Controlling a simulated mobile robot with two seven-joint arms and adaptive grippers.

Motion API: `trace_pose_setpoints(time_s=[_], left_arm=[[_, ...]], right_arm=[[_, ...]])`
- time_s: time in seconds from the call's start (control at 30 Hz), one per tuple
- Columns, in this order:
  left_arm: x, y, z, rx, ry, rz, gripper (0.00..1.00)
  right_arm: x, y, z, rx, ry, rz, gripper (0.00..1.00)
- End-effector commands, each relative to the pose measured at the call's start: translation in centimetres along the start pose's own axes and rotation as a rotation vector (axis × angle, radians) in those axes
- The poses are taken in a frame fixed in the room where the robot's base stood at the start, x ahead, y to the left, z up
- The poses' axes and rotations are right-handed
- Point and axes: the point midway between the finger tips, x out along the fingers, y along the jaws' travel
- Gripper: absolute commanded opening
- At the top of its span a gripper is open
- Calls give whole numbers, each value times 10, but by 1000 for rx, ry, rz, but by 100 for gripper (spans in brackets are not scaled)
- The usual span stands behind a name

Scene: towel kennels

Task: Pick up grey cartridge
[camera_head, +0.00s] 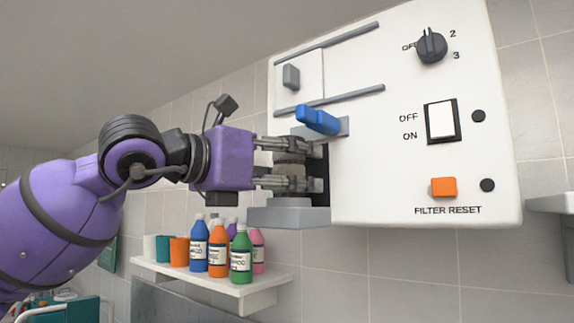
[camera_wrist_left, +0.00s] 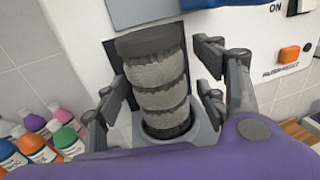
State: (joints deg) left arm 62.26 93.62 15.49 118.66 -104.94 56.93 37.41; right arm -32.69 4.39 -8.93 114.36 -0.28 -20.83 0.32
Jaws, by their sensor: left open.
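The grey cartridge (camera_wrist_left: 157,85) is a ribbed cylinder with a dark cap. It stands upright in a round grey holder (camera_wrist_left: 200,130) in the left wrist view. In the head view the cartridge (camera_head: 289,172) shows partly between the fingers, above the grey ledge (camera_head: 288,214) at the panel's lower left. My left gripper (camera_head: 296,165) is open, with one finger on each side of the cartridge; it also shows in the left wrist view (camera_wrist_left: 160,88). I cannot tell whether the fingers touch it. My right gripper is not in view.
The white wall panel (camera_head: 400,190) carries a blue lever (camera_head: 318,120) just above the gripper, a dial (camera_head: 431,46), a white switch (camera_head: 441,120) and an orange button (camera_head: 443,187). A shelf (camera_head: 250,292) with several bottles and cups is below left.

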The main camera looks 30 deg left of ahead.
Motion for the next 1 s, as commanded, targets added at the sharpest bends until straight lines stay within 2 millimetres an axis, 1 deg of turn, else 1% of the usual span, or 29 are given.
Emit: trace_pose_setpoints(time_s=[0.17,0.2,0.37,0.5,0.57,0.6,0.87,1.0], left_arm=[[1,0,-1,-1,1,0,65],[1,0,-1,-1,1,0,62],[1,0,-1,-1,1,0,41],[0,0,-1,-1,1,0,23],[0,0,-1,-1,1,0,15],[0,0,0,-1,0,0,13],[0,0,1,0,-1,0,13],[0,0,7,1,-3,1,13]], right_arm=[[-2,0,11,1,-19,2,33],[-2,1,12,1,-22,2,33],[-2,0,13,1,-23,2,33],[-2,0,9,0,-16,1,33],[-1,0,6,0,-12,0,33],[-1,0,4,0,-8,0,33],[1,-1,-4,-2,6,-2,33],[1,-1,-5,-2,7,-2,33]])
